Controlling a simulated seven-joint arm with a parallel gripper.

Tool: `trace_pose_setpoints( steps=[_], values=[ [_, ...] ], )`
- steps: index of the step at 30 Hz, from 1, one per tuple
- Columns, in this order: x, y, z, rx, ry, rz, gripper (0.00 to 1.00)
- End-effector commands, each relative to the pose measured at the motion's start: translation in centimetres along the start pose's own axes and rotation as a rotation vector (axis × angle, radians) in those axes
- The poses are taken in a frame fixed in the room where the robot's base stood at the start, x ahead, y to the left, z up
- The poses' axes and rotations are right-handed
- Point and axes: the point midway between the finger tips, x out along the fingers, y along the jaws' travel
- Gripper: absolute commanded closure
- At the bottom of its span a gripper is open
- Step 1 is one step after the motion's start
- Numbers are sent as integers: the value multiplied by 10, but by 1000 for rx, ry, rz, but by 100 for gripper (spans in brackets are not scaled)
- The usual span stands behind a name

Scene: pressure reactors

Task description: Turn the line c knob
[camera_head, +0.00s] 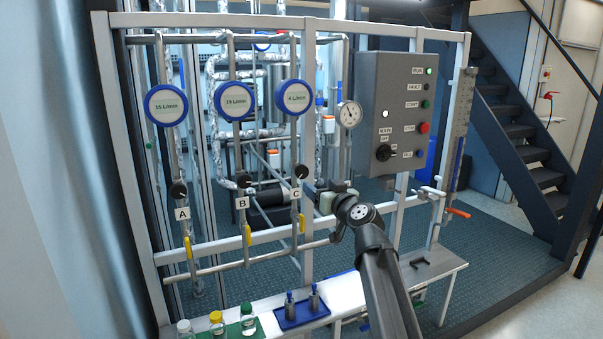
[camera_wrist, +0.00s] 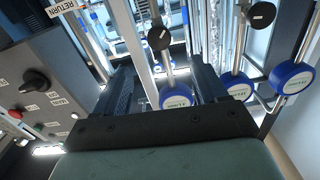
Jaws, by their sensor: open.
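The line C knob (camera_head: 301,171) is a small black round knob above the white C label (camera_head: 296,193) in the head view. In the wrist view, a black knob (camera_wrist: 159,39), by its place the line C one, shows beyond the opening between my fingers. My gripper (camera_head: 327,193) is just right of the knob in the head view. In the wrist view my gripper (camera_wrist: 165,78) has its two dark fingers apart, with nothing held between them. The knob looks apart from the fingers; the exact gap is hard to tell.
Line B knob (camera_head: 244,180) and line A knob (camera_head: 178,189) are to the left. Round blue-rimmed gauges hang above, including the line C gauge (camera_head: 293,97). A grey control panel (camera_head: 398,112) stands right of my gripper.

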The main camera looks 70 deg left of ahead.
Motion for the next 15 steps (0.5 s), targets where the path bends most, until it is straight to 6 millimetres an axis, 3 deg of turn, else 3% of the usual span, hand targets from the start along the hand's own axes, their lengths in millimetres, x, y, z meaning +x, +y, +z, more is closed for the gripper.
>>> trace_pose_setpoints(
  steps=[8, 15],
  values=[
    [4, 1, 0, -82, 2, 5, 28],
    [26, 2, -1, -81, 0, 4, 28]
  ],
)
